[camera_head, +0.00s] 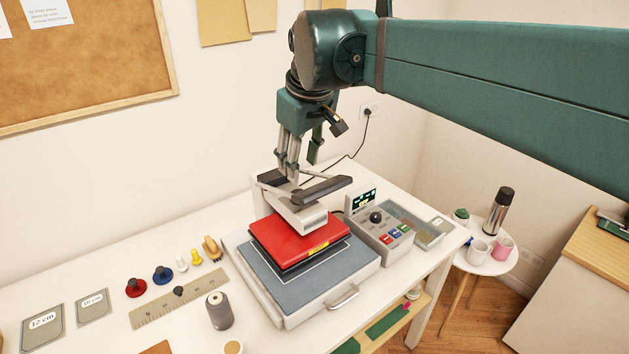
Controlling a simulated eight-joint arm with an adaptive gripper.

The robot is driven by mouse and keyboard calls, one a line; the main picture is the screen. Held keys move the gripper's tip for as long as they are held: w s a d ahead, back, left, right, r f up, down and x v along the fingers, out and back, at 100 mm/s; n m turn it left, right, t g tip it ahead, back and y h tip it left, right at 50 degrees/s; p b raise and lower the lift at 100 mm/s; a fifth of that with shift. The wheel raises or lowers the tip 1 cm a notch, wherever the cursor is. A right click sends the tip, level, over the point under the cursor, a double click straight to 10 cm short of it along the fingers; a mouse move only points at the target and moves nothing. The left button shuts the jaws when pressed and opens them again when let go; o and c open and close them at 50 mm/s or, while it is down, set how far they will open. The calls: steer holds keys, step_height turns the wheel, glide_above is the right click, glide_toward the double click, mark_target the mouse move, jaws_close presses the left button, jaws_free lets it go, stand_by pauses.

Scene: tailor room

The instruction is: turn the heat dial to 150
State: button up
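The heat dial is a small black knob (376,217) on top of a grey control box (374,238), right of the heat press. A small lit display (362,200) stands behind the knob; its reading is too small to tell. My gripper (303,164) hangs pointing down, above and behind the press's upper arm, up and to the left of the dial. Its fingers look spread, with wall showing between them, and I see nothing held. The gripper is clear of the knob. The dial's pointer and scale cannot be made out.
The press has a red upper plate (298,240), a dark handle (322,189) and a grey base (337,279). Several coloured buttons (394,233) sit beside the dial. A thread spool (219,311) and ruler are front left.

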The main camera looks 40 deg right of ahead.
steer(key=w+d+n+g+p, duration=0.15)
steer(key=d+p, duration=0.55)
steer(key=d, duration=0.8)
steer(key=g+y+p, duration=0.2)
steer(key=p, duration=0.4)
glide_above(377, 215)
steer(key=shift+n, duration=0.25)
steer(key=f, duration=2.1)
steer(key=shift+w+d+f, duration=0.15)
steer(key=shift+w+d, duration=0.05)
steer(key=shift+d, duration=0.1)
steer(key=shift+f, duration=0.45)
steer(key=shift+s+a+f, duration=0.1)
steer(key=shift+a+f, duration=0.05)
steer(key=shift+f, duration=1.8)
steer(key=shift+a+f, duration=0.15)
steer(key=shift+f, duration=1.75)
steer(key=shift+c, duration=0.5)
steer(key=c, duration=0.8)
